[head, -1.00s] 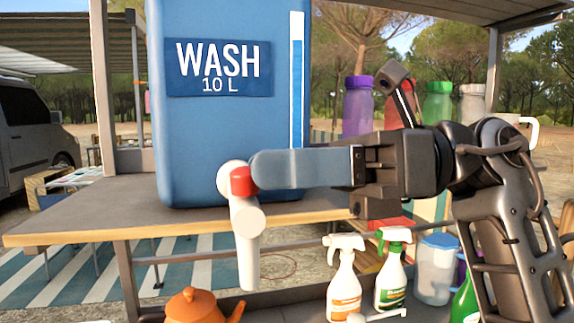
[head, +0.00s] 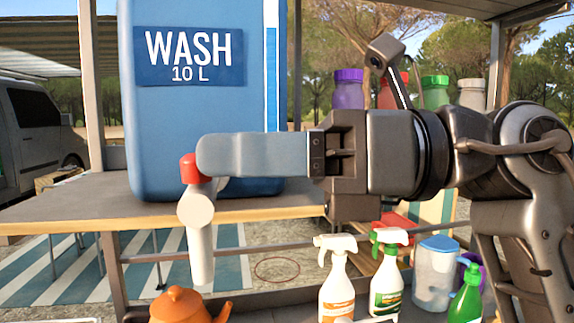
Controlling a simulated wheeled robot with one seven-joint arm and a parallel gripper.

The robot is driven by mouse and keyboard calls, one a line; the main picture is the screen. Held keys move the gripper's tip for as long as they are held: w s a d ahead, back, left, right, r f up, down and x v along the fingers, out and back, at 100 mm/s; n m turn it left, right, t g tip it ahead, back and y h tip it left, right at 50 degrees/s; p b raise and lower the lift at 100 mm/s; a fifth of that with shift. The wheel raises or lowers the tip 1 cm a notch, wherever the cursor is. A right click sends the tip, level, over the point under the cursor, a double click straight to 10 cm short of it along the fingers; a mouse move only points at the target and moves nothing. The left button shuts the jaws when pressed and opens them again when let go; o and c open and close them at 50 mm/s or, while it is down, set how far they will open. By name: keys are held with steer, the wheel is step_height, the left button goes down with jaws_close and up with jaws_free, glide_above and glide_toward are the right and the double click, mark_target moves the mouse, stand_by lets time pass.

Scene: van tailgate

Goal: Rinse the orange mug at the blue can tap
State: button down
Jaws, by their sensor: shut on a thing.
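The blue can (head: 190,125), labelled WASH 10 L, stands on the wooden tailgate shelf. Its white tap (head: 202,240) hangs past the shelf's front edge, spout pointing down. My gripper (head: 203,160) reaches in from the right and is shut on the tap's red handle (head: 189,168). The near finger hides part of the handle and the tap's top. No water shows at the spout. I do not see an orange mug; an orange teapot (head: 178,306) stands low in front, cut off by the bottom edge.
The wooden shelf (head: 70,205) runs under the can. Spray bottles (head: 337,285), a lidded clear jug (head: 435,275) and a green pump bottle (head: 467,300) stand low on the right. Lidded jars (head: 348,90) stand behind my arm.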

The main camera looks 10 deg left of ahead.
steer(key=shift+s+m+t, duration=0.2)
steer(key=shift+m+t, duration=0.4)
steer(key=shift+t, duration=0.4)
steer(key=c, duration=1.2)
jaws_free()
steer(key=shift+a, duration=0.1)
steer(key=shift+o, duration=0.2)
steer(key=d+b, duration=0.2)
steer(key=d, duration=0.5)
steer(key=shift+w+d, duration=0.25)
steer(key=shift+d, duration=0.15)
